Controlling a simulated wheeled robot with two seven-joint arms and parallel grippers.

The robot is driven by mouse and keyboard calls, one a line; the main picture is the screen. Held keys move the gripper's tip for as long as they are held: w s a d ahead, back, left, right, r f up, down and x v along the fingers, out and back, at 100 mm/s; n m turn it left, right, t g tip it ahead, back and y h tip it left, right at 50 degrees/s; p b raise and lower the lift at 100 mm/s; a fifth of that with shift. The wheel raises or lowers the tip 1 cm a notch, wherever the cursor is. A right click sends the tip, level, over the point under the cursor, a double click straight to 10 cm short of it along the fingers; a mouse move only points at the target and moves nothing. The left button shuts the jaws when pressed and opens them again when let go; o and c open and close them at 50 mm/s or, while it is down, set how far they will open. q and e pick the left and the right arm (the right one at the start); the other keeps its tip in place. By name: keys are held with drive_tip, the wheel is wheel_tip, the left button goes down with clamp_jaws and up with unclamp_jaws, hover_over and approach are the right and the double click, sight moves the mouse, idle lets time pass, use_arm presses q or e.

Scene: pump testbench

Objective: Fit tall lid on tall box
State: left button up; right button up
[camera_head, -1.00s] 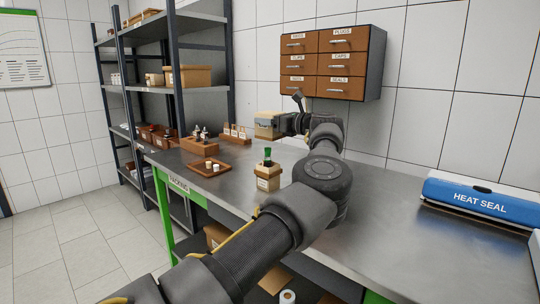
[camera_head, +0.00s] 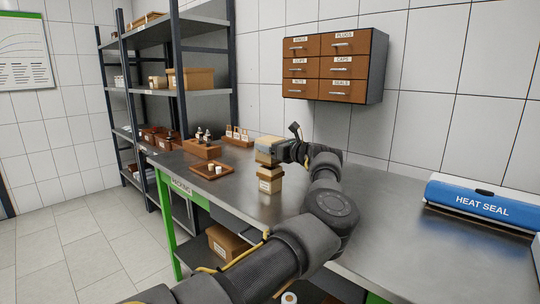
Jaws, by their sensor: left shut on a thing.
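The tall box (camera_head: 270,182) is a tan carton with a pale label, standing upright on the metal bench. My left gripper (camera_head: 271,153) is shut on the tan tall lid (camera_head: 270,142), directly above the box in the picture. Grey gripper parts cover much of the lid's side. A narrow dark strip shows between the lid and the box, so the lid does not look seated. The green-topped bottle in the box is now hidden. I cannot tell how exactly the lid lines up with the box. My right gripper is not in view.
A brown tray (camera_head: 212,170) with small white pieces lies left of the box. Wooden racks with small bottles (camera_head: 201,148) stand behind it. A blue heat sealer (camera_head: 480,200) is at the right. Drawers (camera_head: 335,66) hang on the wall. The bench between the box and the sealer is largely clear.

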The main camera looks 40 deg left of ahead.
use_arm(q)
wheel_tip(320, 180, down, 3)
drive_tip(key=shift+f, duration=0.2)
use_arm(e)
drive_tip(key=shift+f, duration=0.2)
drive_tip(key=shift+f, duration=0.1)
use_arm(q)
drive_tip(key=shift+f, duration=0.15)
drive_tip(key=o, duration=0.7)
drive_tip(key=shift+o, duration=1.2)
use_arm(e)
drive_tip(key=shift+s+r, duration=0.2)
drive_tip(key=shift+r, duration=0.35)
